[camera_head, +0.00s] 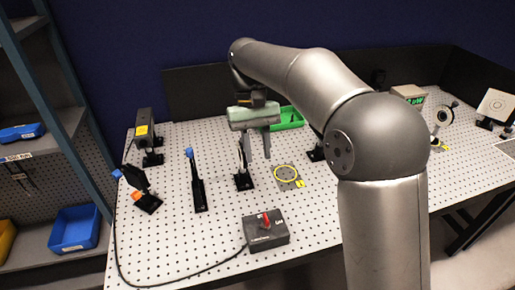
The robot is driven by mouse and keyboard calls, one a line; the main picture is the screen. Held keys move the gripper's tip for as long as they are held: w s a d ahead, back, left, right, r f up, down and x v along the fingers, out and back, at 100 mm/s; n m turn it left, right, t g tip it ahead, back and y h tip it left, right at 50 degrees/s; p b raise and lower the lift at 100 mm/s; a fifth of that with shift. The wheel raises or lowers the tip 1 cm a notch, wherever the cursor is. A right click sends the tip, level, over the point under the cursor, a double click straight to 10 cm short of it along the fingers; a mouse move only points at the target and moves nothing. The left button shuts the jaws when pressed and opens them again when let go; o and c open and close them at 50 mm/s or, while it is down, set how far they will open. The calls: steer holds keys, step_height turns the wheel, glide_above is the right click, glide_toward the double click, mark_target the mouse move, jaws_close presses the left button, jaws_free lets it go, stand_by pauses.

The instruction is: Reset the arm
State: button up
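My arm rises from the lower right and bends over the table to the upper middle. My gripper (256,145) hangs from it above the perforated table (215,255), with its fingers pointing down. The two fingers are apart and I see nothing between them. The gripper is near a black-based optic mount (244,181) on its left and a yellow ring marking (287,173) at its lower right. Its exact height above the table is hard to tell.
A box with a red switch (266,230) and a cable stands at the front. Posts (198,190) and a black device (146,135) stand left. Shelves with a blue bin (75,229) stand far left. The table's front left is mostly clear.

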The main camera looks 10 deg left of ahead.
steer(key=s+d+f+m+t+y, duration=0.15)
steer(key=s+d, duration=0.25)
steer(key=d, duration=0.5)
steer(key=s+d+f+m+t, duration=0.15)
steer(key=s+d, duration=0.25)
steer(key=d, duration=0.6)
steer(key=s+d+f+m, duration=0.1)
steer(key=s+d+f, duration=0.2)
steer(key=s+d, duration=0.1)
steer(key=s+d+f+m+t, duration=0.1)
steer(key=s+d+f+m, duration=0.1)
steer(key=s, duration=0.5)
steer(key=shift+d+f+t+y, duration=0.35)
steer(key=shift+d+f, duration=0.4)
steer(key=shift+d, duration=0.45)
steer(key=shift+s, duration=0.1)
